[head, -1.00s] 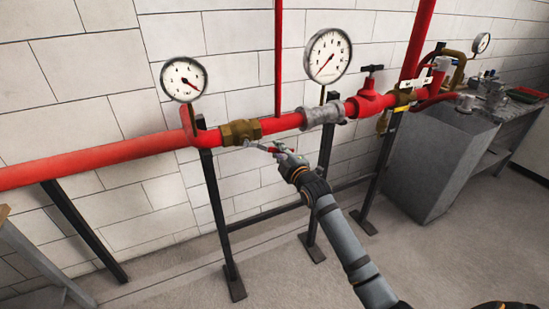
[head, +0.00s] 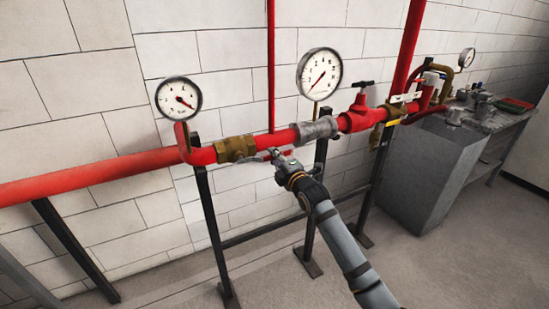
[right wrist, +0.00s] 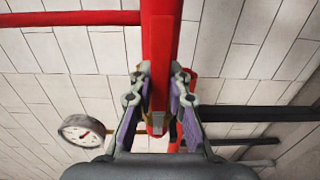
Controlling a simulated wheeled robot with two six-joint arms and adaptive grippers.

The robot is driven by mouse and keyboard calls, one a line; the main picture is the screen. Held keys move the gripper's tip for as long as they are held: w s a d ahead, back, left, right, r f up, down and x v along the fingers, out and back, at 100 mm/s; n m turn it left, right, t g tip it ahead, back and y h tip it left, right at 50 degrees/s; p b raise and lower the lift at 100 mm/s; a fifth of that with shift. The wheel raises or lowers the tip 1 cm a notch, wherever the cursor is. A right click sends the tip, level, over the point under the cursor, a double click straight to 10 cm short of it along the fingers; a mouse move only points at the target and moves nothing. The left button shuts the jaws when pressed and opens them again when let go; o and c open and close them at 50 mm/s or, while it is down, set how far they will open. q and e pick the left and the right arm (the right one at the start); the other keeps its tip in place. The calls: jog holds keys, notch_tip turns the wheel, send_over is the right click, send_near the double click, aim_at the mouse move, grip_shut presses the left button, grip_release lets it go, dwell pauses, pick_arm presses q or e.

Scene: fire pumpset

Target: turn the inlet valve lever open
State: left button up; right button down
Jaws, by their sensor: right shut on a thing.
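The brass inlet valve (head: 236,149) sits in the red pipe, right of the left gauge. Its lever (head: 262,157) has a red grip and stretches right from the valve, close along the front of the pipe. My right gripper (head: 278,159) is shut on the lever near its outer end. In the right wrist view my right gripper's two fingers (right wrist: 157,118) stand on either side of a red part in front of the pipe; lever and pipe are hard to tell apart there. My left gripper is not in view.
The red pipe (head: 90,174) runs along the tiled wall on black stands (head: 211,230). A left gauge (head: 178,99) and a larger gauge (head: 320,75) rise above it. A red valve with a black handle (head: 361,100) is further right. A grey cabinet (head: 430,170) stands at right.

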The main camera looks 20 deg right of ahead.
jog(key=c, duration=1.3)
grip_release()
jog(key=shift+r, duration=0.1)
jog(key=shift+o, duration=0.2)
jog(key=s, duration=1.2)
jog(key=shift+d, duration=0.2)
